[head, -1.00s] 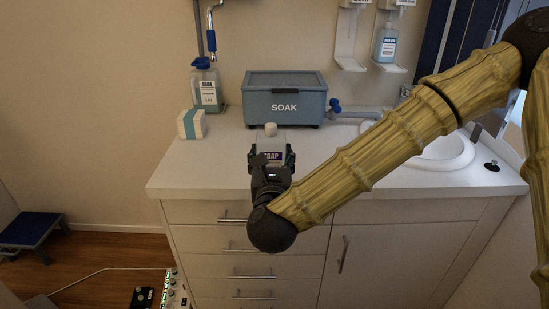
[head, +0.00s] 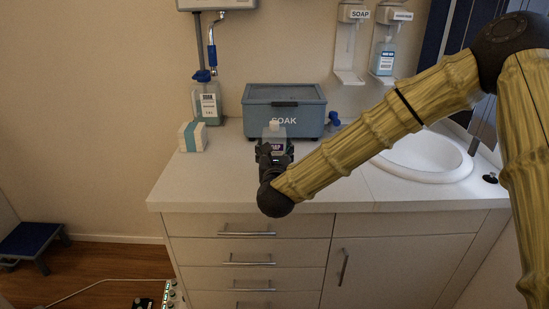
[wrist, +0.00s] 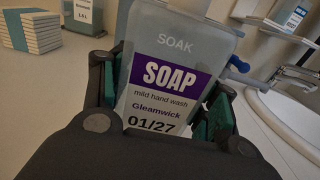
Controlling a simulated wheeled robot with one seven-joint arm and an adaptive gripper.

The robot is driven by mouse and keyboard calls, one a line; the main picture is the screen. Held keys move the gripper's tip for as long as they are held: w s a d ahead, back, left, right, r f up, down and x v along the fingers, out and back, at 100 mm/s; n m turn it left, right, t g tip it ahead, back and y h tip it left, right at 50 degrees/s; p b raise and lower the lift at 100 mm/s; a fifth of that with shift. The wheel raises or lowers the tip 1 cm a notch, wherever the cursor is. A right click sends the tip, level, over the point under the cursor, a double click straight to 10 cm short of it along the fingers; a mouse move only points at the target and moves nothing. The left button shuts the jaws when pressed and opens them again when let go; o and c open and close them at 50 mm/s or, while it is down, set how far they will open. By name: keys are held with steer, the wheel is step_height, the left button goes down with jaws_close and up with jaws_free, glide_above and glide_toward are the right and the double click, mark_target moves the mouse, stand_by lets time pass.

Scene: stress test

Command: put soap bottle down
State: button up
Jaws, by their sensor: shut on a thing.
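The soap bottle (wrist: 160,108) is a translucent grey bottle with a purple and white SOAP label; its pale cap (head: 274,125) shows in the head view. My gripper (head: 275,150) is shut on the bottle, with a dark finger and green pad on each side of it in the wrist view. The bottle is upright or nearly so, over the white counter (head: 225,185) in front of the SOAK bin. Its base is hidden by my gripper, so I cannot tell whether it touches the counter.
A grey-blue SOAK bin (head: 258,112) stands behind the bottle. A banded white stack (head: 193,136) and a labelled jug (head: 207,102) are at the left. A sink (head: 425,155) is at the right, wall dispensers (head: 384,55) above. The counter's front left is clear.

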steer(key=shift+f, duration=1.4)
steer(key=shift+f, duration=0.2)
steer(key=o, duration=1)
steer(key=shift+r, duration=0.2)
steer(key=s, duration=1.2)
steer(key=shift+d+b, duration=0.1)
steer(key=shift+b, duration=0.3)
